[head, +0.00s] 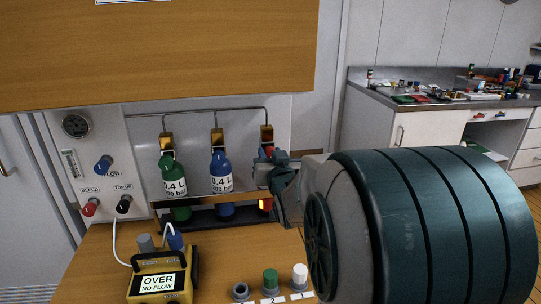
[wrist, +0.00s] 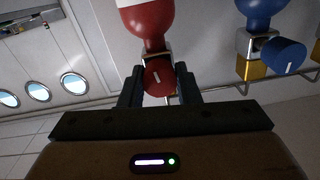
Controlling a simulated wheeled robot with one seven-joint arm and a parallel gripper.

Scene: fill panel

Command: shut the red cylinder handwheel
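The red cylinder (wrist: 150,22) hangs in the wrist view with its red handwheel (wrist: 158,77), which bears a white mark, at its neck. My gripper (wrist: 160,75) has one finger on each side of this handwheel, close against it, and appears shut on it. In the head view my gripper (head: 279,168) is at the right end of the cylinder row. There my arm and gripper hide most of the red cylinder, and only a little red (head: 268,151) shows beside the fingers.
A green cylinder (head: 173,172) and a blue cylinder (head: 221,172) stand left of my gripper. The blue handwheel (wrist: 283,55) is near in the wrist view. A yellow meter (head: 157,282) reading "OVER NO FLOW" and several knobs sit on the wooden bench (head: 215,262) below. A wooden board (head: 160,60) overhangs the panel.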

